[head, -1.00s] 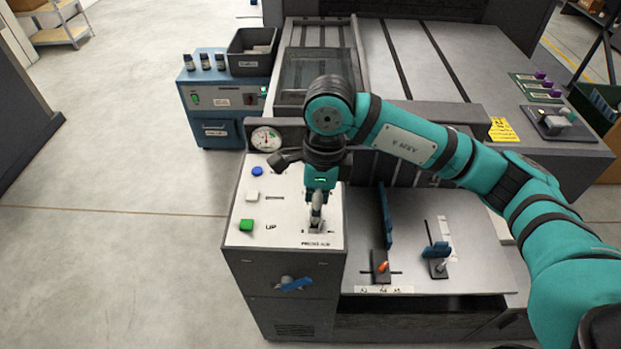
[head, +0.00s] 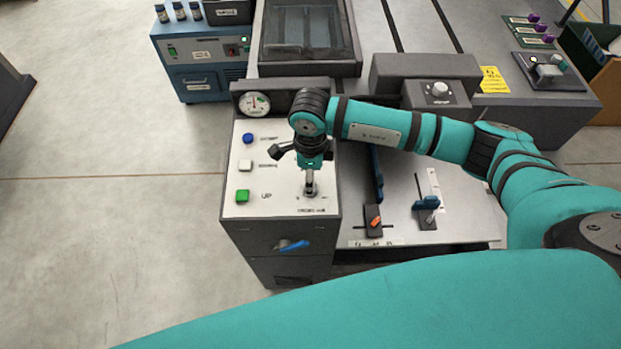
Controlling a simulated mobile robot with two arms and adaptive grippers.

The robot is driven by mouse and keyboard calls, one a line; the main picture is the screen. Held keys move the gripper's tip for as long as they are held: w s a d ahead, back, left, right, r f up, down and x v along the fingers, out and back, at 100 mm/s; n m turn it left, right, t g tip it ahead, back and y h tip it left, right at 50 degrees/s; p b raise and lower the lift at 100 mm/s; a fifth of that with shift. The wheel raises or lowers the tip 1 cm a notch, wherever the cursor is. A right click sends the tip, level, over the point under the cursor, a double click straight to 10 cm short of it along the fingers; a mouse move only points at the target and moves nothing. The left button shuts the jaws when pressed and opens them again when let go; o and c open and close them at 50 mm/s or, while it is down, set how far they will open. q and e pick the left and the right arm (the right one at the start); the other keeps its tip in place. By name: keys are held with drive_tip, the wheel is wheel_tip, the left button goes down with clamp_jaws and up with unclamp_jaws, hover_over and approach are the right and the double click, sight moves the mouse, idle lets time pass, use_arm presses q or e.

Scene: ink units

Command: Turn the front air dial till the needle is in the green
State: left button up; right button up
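The control panel (head: 262,203) has a round air gauge (head: 254,104) at its back edge, white-faced with a green part. Its needle is too small to read surely. A small upright dial or knob (head: 310,190) sits on the panel's right front, above a printed label. My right gripper (head: 310,183) points down over this knob, its fingertips at or around it. Fingers and knob overlap, so I cannot tell whether they are closed on it. My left gripper is not in view.
Blue (head: 247,138), white (head: 245,165) and green (head: 242,196) buttons line the panel's left. A blue-handled valve (head: 292,245) is on the front face. Another knob (head: 439,90) sits behind my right arm. A teal link of mine fills the bottom.

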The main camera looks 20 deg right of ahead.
drive_tip(key=f, duration=0.3)
drive_tip(key=shift+s+f+p, duration=0.2)
drive_tip(key=shift+p, duration=0.15)
drive_tip(key=shift+w+f, duration=0.2)
drive_tip(key=shift+f, duration=0.25)
drive_tip(key=shift+s, duration=0.1)
drive_tip(key=shift+c, duration=0.2)
drive_tip(key=shift+c, duration=1.2)
drive_tip(key=c, duration=0.9)
drive_tip(key=shift+o, duration=0.2)
